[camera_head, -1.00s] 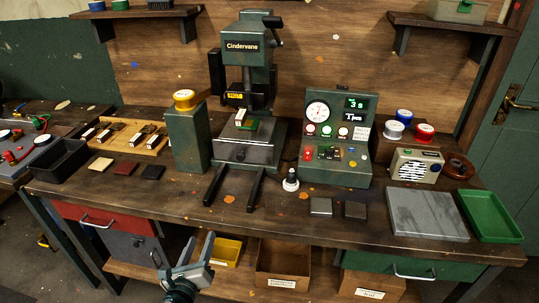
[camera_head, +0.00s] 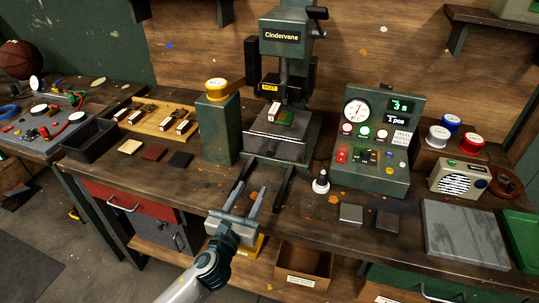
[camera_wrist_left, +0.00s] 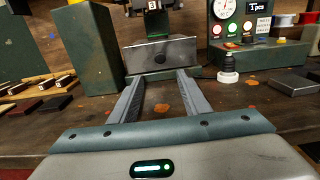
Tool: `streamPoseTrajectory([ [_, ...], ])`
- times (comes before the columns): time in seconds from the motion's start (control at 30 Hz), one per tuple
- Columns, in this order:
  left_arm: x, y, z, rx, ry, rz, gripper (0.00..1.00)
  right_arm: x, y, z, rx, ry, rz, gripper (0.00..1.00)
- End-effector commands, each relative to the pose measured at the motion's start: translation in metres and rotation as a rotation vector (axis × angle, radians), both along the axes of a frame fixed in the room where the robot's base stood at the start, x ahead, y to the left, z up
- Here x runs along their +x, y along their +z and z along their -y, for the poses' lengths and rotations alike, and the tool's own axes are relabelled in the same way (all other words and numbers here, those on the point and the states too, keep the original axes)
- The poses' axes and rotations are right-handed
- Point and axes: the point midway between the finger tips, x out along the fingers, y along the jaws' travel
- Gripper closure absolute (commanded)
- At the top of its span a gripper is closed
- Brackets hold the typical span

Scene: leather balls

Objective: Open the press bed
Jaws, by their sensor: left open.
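The press (camera_head: 288,45), labelled Cindervane, stands at the back middle of the bench. My right gripper is not in view.
A green box post with a yellow-topped roll (camera_head: 217,125) stands left of the bed. Leather squares (camera_head: 154,153) lie left; a grey slab (camera_head: 462,233) lies right.

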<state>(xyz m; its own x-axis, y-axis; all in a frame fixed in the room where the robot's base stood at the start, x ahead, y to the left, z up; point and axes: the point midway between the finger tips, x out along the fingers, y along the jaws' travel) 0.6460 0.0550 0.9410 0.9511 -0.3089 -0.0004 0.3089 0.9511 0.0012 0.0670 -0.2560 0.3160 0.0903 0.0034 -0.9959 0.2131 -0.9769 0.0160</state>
Motion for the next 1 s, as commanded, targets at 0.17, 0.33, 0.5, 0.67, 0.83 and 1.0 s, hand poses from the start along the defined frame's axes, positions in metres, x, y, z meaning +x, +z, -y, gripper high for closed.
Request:
streamPoseTrajectory([
  [0.17, 0.009, 0.001, 0.003, -0.001, 0.001, 0.0, 0.57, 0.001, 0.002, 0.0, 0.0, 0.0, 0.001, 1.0],
  [0.33, 0.027, 0.002, 0.009, -0.001, 0.0, 0.001, 0.57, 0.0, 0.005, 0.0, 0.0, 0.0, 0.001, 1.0],
  [0.5, 0.054, 0.002, 0.017, -0.002, 0.002, -0.001, 0.57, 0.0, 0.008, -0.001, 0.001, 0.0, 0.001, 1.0],
  [0.67, 0.082, 0.002, 0.027, -0.002, 0.001, 0.0, 0.57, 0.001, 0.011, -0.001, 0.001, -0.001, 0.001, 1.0],
  [0.83, 0.109, 0.001, 0.036, -0.003, 0.001, -0.001, 0.57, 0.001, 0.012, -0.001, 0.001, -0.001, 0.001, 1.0],
  [1.0, 0.134, 0.0, 0.044, -0.003, 0.001, -0.001, 0.57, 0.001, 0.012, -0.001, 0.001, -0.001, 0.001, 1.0],
])
